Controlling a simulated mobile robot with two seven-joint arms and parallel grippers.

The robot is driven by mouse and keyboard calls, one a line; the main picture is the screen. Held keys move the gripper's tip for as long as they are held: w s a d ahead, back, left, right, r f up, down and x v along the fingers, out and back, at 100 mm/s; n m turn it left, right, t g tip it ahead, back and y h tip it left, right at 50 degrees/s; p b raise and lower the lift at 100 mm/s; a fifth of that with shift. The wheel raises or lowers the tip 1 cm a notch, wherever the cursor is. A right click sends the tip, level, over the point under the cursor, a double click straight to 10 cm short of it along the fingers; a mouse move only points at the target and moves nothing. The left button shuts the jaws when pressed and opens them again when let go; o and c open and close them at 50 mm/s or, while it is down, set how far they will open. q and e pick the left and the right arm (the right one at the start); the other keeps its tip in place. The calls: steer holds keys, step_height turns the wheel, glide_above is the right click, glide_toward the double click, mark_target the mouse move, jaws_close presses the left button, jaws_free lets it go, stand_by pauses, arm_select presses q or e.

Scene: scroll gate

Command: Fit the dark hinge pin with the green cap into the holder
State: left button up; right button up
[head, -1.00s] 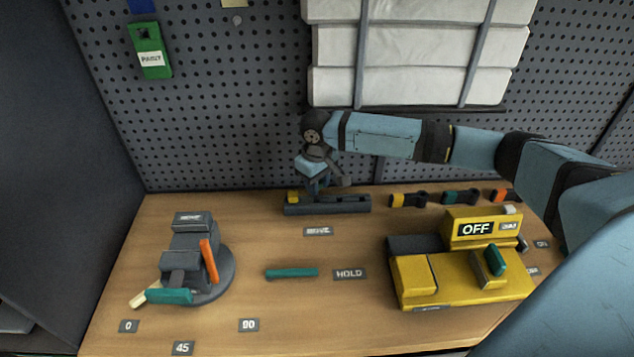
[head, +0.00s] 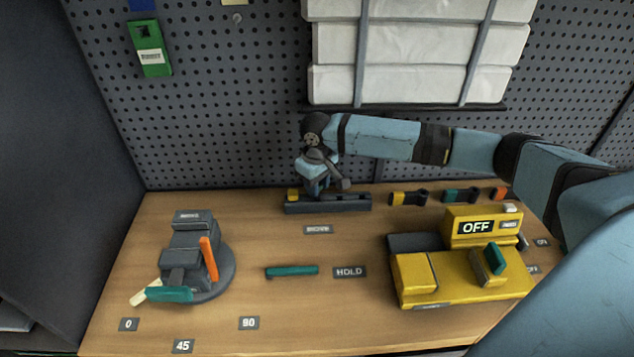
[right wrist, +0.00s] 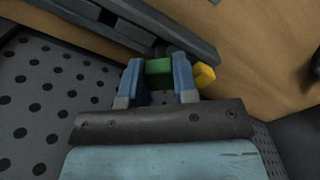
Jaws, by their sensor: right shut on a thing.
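My right gripper (right wrist: 159,84) is shut on the green cap (right wrist: 159,70) of the hinge pin, seen in the right wrist view. The pin's dark shaft is mostly hidden; a dark part shows just beyond the cap, against the rail. In the head view my right gripper (head: 318,191) is low over the long dark rail (head: 345,205), which looks like the holder. I cannot tell how deep the pin sits in it. A yellow cap (head: 293,195) is at the rail's left end; it also shows beside the green cap in the wrist view (right wrist: 204,75). My left gripper is out of view.
Yellow, teal and orange-ended dark pieces (head: 410,198) lie right of the rail. A yellow machine (head: 465,275) marked OFF stands at front right. A grey fixture (head: 190,260) with an orange lever stands left. A teal bar (head: 292,271) lies mid-table. The pegboard is close behind.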

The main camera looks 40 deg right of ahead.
steer(key=shift+f, duration=0.75)
steer(key=o, duration=1.1)
steer(key=shift+c, duration=0.2)
step_height(320, 180, up, 14)
steer(key=shift+b, duration=0.3)
